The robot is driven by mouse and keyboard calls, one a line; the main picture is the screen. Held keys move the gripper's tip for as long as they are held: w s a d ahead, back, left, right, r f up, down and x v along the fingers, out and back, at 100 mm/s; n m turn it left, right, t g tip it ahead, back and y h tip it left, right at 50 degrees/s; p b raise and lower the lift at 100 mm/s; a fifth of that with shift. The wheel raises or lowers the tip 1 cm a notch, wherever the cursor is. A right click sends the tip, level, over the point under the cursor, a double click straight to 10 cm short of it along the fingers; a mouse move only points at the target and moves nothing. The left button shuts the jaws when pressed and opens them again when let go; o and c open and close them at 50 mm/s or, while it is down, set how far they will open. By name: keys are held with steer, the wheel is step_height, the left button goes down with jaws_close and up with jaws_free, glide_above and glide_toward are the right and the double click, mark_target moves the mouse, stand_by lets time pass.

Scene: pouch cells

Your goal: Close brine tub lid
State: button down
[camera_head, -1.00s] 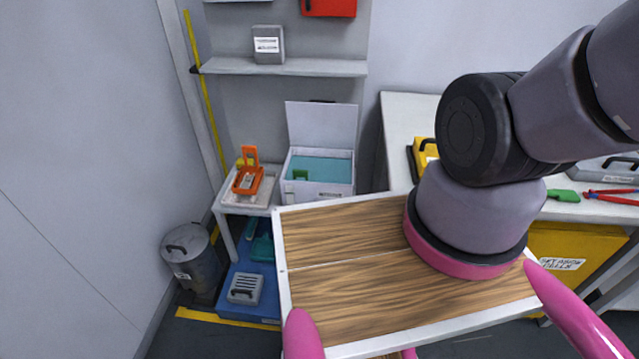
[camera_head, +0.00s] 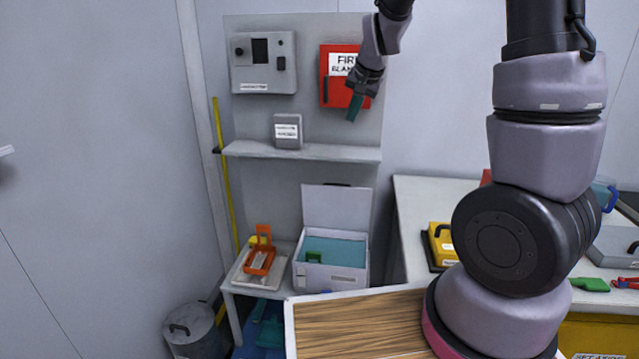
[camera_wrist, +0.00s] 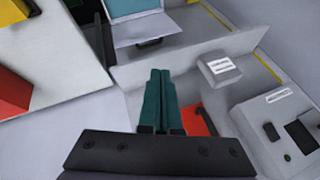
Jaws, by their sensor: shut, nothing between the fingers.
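The brine tub (camera_head: 330,278) is a white box with blue-green liquid inside, on a low white stand by the back wall. Its lid (camera_head: 337,208) stands open, upright at the tub's rear edge. The tub also shows at the top of the wrist view (camera_wrist: 140,8), upside down, with its lid (camera_wrist: 150,30) nearer. A small green piece (camera_head: 313,257) shows at the tub's front inner edge. My gripper (camera_head: 354,108) has teal fingers, shut and empty. It is well above the tub, in front of the red fire blanket box. The fingers also show in the wrist view (camera_wrist: 160,80).
A shelf (camera_head: 300,151) with a grey box (camera_head: 288,131) juts out between my gripper and the tub. The fire blanket box (camera_head: 336,70) is close to my gripper. A white bench (camera_head: 425,205) stands at right.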

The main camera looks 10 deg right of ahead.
steer(key=w+a+f+n+t+h, duration=0.1)
steer(key=w+a+f, duration=0.1)
steer(key=w+f, duration=0.5)
steer(key=w+a+f+t+h, duration=0.1)
steer(key=w+a+f, duration=0.1)
steer(key=w+f, duration=0.5)
steer(key=w+a+f+n+t+h, duration=0.1)
steer(key=w+f, duration=0.6)
steer(key=f, duration=0.9)
steer(key=shift+w+a+f+n+h, duration=0.3)
steer(key=shift+w+a+f+h, duration=0.1)
steer(key=shift+a+h, duration=0.15)
steer(key=shift+s, duration=0.2)
